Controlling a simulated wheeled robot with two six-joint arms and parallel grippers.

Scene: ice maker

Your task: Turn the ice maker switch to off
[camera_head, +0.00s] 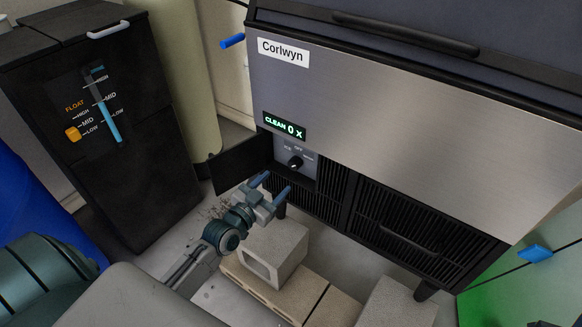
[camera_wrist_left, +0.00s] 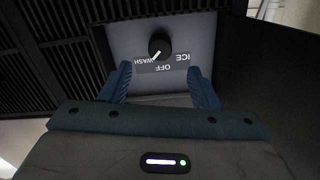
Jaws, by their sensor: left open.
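The ice maker (camera_head: 400,120) is a large steel-fronted machine labelled Corlwyn. Its black switch knob (camera_head: 295,163) sits on a recessed grey panel below a lit display (camera_head: 284,126) reading CLEAN. In the left wrist view the knob (camera_wrist_left: 160,46) shows upside down, with ICE, OFF and WASH labels; its white mark points toward the WASH side. My left gripper (camera_head: 272,186) is open with blue fingers, just in front of and below the knob in the head view. In the wrist view its fingertips (camera_wrist_left: 159,74) are spread either side of the knob's line, apart from it. My right gripper is not in view.
A black flap (camera_head: 241,163) stands open left of the switch panel. Concrete blocks (camera_head: 275,250) lie on the floor below my left gripper. A black cabinet (camera_head: 130,170) with sliders stands at left, beside a pale cylinder (camera_head: 178,80). Vent grilles (camera_head: 420,225) are right of the panel.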

